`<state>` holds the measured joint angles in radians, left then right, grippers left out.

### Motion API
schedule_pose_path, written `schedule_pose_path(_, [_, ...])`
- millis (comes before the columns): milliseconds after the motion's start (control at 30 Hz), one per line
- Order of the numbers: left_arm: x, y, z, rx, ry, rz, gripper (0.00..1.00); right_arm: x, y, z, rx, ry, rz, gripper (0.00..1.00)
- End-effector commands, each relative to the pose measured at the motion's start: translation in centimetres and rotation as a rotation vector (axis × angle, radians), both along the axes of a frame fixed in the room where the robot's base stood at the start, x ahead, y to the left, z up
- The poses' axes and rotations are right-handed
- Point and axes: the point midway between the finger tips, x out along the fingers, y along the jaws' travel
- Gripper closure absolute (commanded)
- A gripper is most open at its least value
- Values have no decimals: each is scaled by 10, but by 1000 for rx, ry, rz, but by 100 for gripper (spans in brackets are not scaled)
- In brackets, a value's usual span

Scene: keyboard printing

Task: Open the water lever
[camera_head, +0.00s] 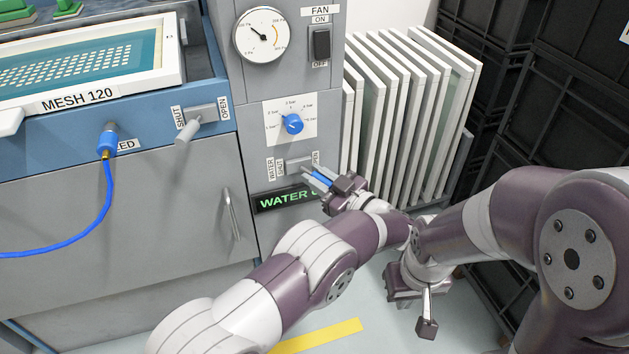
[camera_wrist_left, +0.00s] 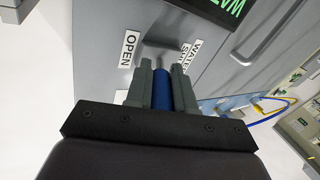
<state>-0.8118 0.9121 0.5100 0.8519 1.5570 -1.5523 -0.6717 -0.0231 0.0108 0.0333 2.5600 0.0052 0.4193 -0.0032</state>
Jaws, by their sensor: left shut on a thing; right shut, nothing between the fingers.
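The water lever has a blue handle (camera_head: 321,177) below the dial, on the grey panel between the labels WATER SHUT and OPEN. My left gripper (camera_head: 318,178) is shut on this handle. In the left wrist view the blue handle (camera_wrist_left: 162,90) sits between both fingers, with the OPEN label (camera_wrist_left: 129,49) on the left and the WATER SHUT label on the right. A black display (camera_head: 285,199) with green letters starting "WATER" is partly hidden behind my left gripper. My right gripper (camera_head: 427,326) is shut and empty, low over the floor, pointing down.
A blue dial knob (camera_head: 292,124), a pressure gauge (camera_head: 262,35) and a FAN switch (camera_head: 320,42) are above the lever. Another SHUT/OPEN lever (camera_head: 189,128) and a blue hose (camera_head: 101,205) are at left. White screens (camera_head: 411,110) and black crates (camera_head: 570,90) stand at right.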

Motion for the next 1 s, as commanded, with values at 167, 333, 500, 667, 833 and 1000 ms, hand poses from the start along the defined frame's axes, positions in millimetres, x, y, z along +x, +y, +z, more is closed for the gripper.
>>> schedule_pose_path(167, [1,-1,-1,0,0,46,100,0,0,-4,0,0,0,100])
schedule_pose_path(333, [1,0,0,1,-1,65,100,0,0,-4,0,0,0,100])
schedule_pose_path(500, [1,0,1,1,-1,67,100,0,0,-4,0,0,0,100])
schedule_pose_path(667, [2,0,1,1,-2,67,100,0,0,-4,0,0,0,100])
schedule_pose_path(833, [2,0,1,1,-2,66,52,0,0,-4,0,0,0,100])
schedule_pose_path(1000, [1,0,1,0,-2,66,52,0,0,-4,0,0,0,100])
